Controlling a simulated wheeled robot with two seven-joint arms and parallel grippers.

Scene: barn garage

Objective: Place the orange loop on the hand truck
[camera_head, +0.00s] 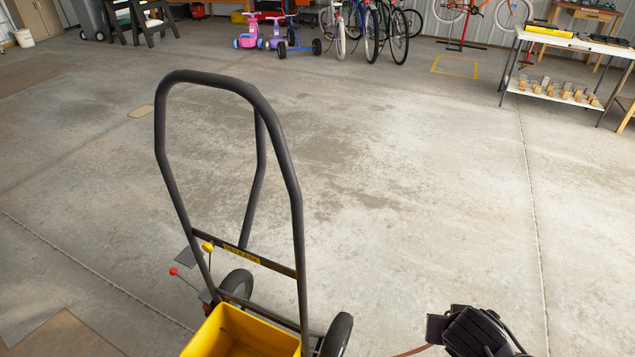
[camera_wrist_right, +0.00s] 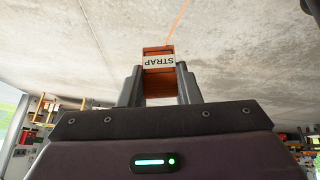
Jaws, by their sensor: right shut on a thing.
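The hand truck (camera_head: 298,215) stands upright at lower left of centre in the head view, with a dark tube frame, black wheels and a tall looped handle. My right gripper (camera_head: 436,330) is to the right of it, apart from it, at the bottom edge. In the right wrist view, my right gripper (camera_wrist_right: 158,82) is shut on the orange loop (camera_wrist_right: 158,51), gripping a block labelled STRAP. A thin orange strand runs from the block; a short piece of the loop (camera_head: 412,351) shows in the head view. My left gripper is not in view.
A yellow bin (camera_head: 225,330) sits at the hand truck's base, partly cut off. Bare concrete floor (camera_head: 400,200) lies open around and beyond it. Bicycles (camera_head: 370,30) and pink ride-on toys (camera_head: 262,35) stand far back. A white-topped bench (camera_head: 580,42) stands at the far right.

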